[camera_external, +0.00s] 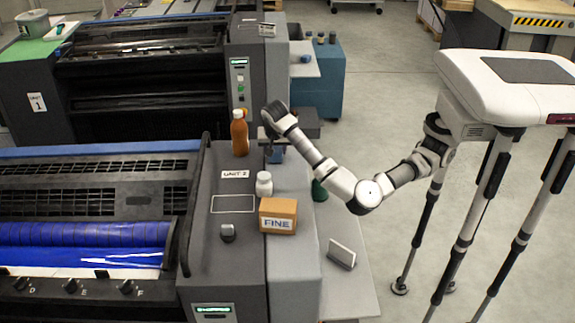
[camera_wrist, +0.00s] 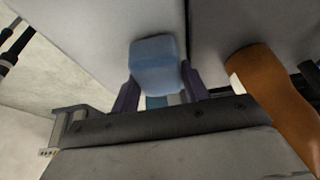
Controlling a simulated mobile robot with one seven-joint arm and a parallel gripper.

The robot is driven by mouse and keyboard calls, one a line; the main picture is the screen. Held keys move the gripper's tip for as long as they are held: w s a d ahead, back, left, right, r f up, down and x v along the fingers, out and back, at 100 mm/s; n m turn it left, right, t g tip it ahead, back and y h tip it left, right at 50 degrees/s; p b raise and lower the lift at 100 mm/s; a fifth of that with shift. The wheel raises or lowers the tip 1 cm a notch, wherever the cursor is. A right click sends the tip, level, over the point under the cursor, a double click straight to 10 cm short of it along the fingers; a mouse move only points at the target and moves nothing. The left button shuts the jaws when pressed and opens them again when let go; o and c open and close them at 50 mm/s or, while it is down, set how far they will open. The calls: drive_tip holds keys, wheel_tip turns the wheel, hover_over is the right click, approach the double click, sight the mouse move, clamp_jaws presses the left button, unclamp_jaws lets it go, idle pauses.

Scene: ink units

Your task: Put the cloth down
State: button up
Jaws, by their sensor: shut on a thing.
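A light blue folded cloth (camera_wrist: 157,62) sits between the two purple fingers of my gripper (camera_wrist: 160,88) in the wrist view. The fingers are shut on it. In the external view my gripper (camera_external: 273,150) points down over the far part of the Unit 2 console, to the right of the orange-brown bottle. The cloth is small and mostly hidden by the arm there. I cannot tell whether its underside touches the surface.
The orange-brown bottle (camera_external: 239,133) stands close to my gripper and also shows in the wrist view (camera_wrist: 270,95). A white jar (camera_external: 264,185), a "FINE" box (camera_external: 278,216) and a green bottle (camera_external: 319,190) stand nearer. A white outlined rectangle (camera_external: 232,204) on the console is empty.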

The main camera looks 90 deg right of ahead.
drive_tip(key=o, duration=1)
drive_tip(key=shift+f, duration=0.1)
drive_tip(key=shift+c, duration=0.2)
drive_tip(key=b+v, duration=0.2)
drive_tip(key=v, duration=1)
